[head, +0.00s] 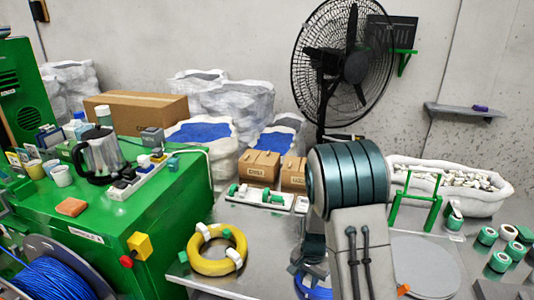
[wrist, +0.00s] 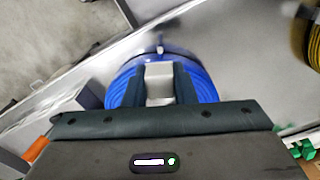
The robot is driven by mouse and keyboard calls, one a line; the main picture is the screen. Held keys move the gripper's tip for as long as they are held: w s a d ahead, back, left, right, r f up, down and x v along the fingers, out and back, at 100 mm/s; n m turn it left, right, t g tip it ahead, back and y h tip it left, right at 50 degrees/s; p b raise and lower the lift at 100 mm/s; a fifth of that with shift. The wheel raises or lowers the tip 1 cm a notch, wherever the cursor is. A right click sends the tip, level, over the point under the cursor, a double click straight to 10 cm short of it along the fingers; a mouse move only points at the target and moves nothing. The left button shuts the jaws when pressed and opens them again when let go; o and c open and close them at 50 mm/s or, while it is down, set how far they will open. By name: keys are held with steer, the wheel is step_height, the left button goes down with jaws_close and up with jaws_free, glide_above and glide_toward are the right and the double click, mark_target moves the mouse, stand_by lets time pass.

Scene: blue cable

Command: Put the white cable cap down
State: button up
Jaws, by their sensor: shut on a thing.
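My gripper (wrist: 159,75) is shut on the white cable cap (wrist: 159,88), which shows as a pale grey-white block between the two dark fingers in the wrist view. A coil of blue cable (wrist: 201,82) lies just beyond and around the fingers in that view; I cannot tell whether the cap touches it. In the head view my arm hides most of my gripper and the cap. A piece of the blue coil (head: 317,293) shows below the gripper at the bottom edge.
A yellow cable coil (head: 203,267) with white caps on it lies on the metal table to the left. A white sack of parts (head: 455,203), a green stand (head: 414,203) and several green-and-white rolls (head: 487,236) are to the right. A blue cable spool (head: 60,279) is at lower left.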

steer(key=n, duration=0.4)
steer(key=shift+s, duration=0.15)
steer(key=n, duration=0.4)
steer(key=shift+s, duration=0.2)
steer(key=shift+s+d, duration=0.1)
